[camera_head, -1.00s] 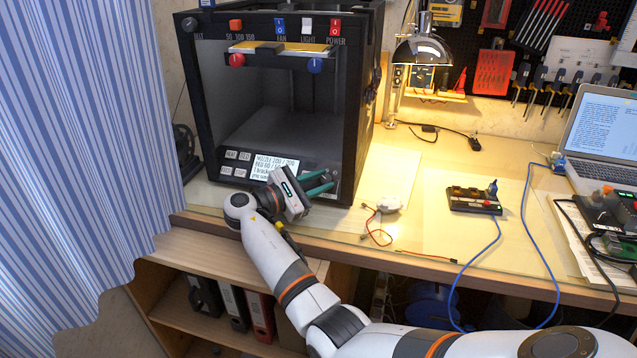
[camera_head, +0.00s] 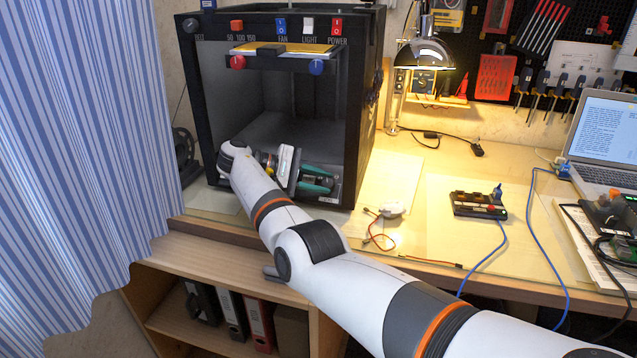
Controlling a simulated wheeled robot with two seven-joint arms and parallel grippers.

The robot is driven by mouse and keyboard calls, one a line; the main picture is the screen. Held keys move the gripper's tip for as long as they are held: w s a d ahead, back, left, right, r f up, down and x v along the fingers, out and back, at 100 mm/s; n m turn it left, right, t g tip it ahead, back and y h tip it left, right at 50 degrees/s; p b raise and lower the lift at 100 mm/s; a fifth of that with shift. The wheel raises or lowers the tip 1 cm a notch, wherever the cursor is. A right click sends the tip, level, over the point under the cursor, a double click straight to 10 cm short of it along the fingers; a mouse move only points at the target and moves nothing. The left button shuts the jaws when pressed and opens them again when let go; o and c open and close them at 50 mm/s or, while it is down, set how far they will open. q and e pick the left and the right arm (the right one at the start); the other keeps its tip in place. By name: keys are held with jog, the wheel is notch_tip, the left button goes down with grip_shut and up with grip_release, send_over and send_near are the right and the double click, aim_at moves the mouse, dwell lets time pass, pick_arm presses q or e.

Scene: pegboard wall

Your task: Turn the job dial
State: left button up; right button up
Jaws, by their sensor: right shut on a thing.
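The black 3D printer (camera_head: 351,120) stands at the back left of the bench. The job dial is at the lower right of its front panel, largely hidden by my right gripper's fingers. My right gripper (camera_head: 325,183), with green fingers, is at that lower right corner, shut on the dial. My right arm reaches in from the lower right and covers the panel's screen and buttons. My left gripper is not in view.
A striped curtain (camera_head: 75,150) hangs at the left. A small white device (camera_head: 392,210) with red wires and a dark box (camera_head: 478,204) lie right of the printer. A lamp (camera_head: 424,53) and laptop (camera_head: 603,130) stand farther right.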

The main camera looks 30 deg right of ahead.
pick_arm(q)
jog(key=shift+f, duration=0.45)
pick_arm(e)
jog(key=shift+m+y, duration=0.3)
jog(key=o, duration=1)
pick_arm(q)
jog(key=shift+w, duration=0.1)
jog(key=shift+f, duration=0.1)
